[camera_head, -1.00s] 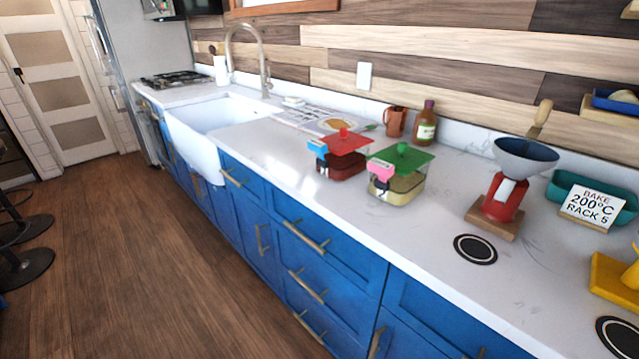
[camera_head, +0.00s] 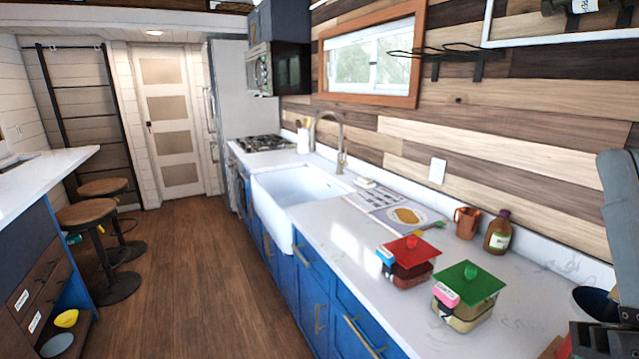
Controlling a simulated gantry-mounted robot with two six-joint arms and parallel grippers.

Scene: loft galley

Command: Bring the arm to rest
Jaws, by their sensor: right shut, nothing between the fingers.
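My right arm (camera_head: 622,205) comes in at the right edge of the head view as a grey-blue link. My right gripper (camera_head: 600,338), dark, is at the bottom right corner and is cut off by the frame. It is shut and empty, in front of the blue-bowled grinder (camera_head: 592,300), which it mostly hides. My left gripper is not in view.
On the white counter stand a container with a red lid (camera_head: 408,252), one with a green lid (camera_head: 468,285), a copper mug (camera_head: 467,222) and a brown bottle (camera_head: 497,232). An open book (camera_head: 395,212) lies near the sink (camera_head: 290,195). The floor (camera_head: 190,260) is clear.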

